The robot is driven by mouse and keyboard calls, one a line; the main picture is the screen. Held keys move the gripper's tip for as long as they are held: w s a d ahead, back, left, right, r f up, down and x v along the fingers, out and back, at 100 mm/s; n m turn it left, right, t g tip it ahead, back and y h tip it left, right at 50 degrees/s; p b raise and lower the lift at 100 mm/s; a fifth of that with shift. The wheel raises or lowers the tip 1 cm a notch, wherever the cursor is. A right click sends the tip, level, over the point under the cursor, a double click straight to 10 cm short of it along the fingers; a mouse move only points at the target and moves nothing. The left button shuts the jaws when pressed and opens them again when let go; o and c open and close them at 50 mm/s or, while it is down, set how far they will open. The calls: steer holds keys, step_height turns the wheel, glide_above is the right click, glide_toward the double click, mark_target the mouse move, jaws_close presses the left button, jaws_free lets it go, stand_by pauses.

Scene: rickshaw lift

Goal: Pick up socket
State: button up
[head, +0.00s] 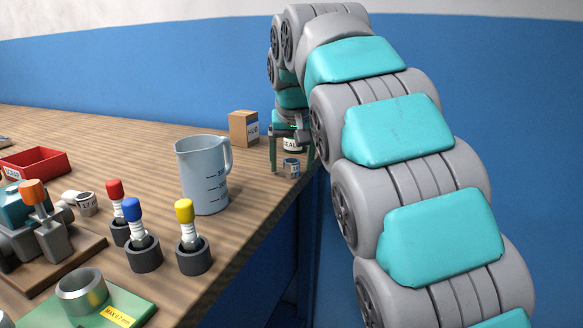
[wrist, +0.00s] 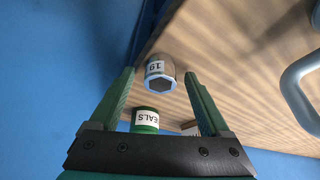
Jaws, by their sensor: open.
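A small metal socket (head: 291,168) with a white label stands near the right edge of the wooden workbench. In the wrist view the socket (wrist: 160,70) shows its hexagonal opening and a label reading 19. My gripper (head: 292,171) is open, with its green fingers pointing down at the bench around the socket's position. In the wrist view my gripper (wrist: 159,74) has one fingertip on each side of the socket, with gaps between. Whether the fingers are low enough to enclose it is unclear.
A green SEALS can (wrist: 146,121) stands close to the socket, between the fingers in the wrist view. A cardboard box (head: 243,128) and a measuring jug (head: 205,175) are nearby. Colour-capped bottles (head: 140,235) in holders, a red tray (head: 35,163) and another socket (head: 86,204) lie left.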

steer(key=shift+f, duration=0.1)
jaws_close()
stand_by(0.7)
